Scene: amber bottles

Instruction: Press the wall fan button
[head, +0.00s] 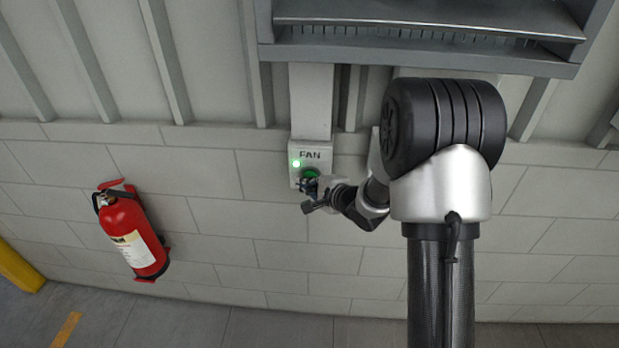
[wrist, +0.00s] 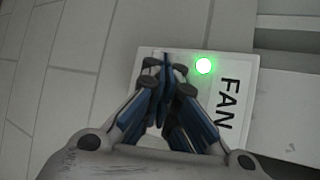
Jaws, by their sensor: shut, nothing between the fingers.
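The fan button box (head: 311,155) is a pale box on the wall labelled FAN, with a lit green lamp on it. The green button (head: 311,173) shows partly behind my gripper (head: 306,189) in the head view. My gripper is shut and empty, its tips at the button; I cannot tell how far the button is pressed in. In the wrist view the closed fingers of my gripper (wrist: 166,62) lie over the box (wrist: 237,72) and hide the button. The green lamp (wrist: 203,65) glows just right of the fingertips.
A red fire extinguisher (head: 133,236) hangs on the block wall at the left. A grey metal housing (head: 420,45) is above the box, joined to it by a pale conduit (head: 311,100). The wall around the box is clear on the left.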

